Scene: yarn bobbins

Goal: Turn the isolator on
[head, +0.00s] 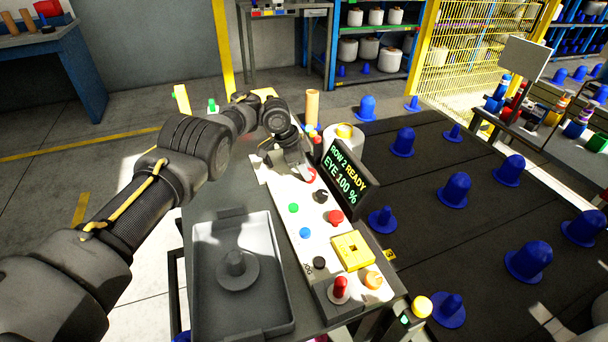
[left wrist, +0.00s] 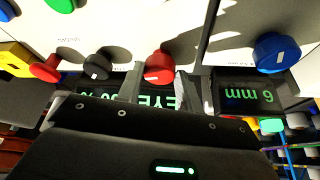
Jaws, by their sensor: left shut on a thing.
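A sloping white control panel (head: 320,240) carries several coloured knobs and buttons. My left gripper (head: 304,174) is at its far end, shut on a red knob (head: 311,175). In the left wrist view the same red knob (left wrist: 159,67) sits between the two fingers. Its turned position cannot be told, and no legible label marks it as the isolator. A black knob (head: 321,196) and a red mushroom button (head: 336,216) are nearer on the panel. A red-handled switch (head: 341,287) is at the near end. My right gripper is not seen.
A dark display (head: 345,175) reading "ROW 2 READY, EYE 100 %" stands close to the gripper's right. A grey tray (head: 210,310) with a grey peg piece lies left of the panel. Blue bobbin holders (head: 453,190) stand on the dark surface at right.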

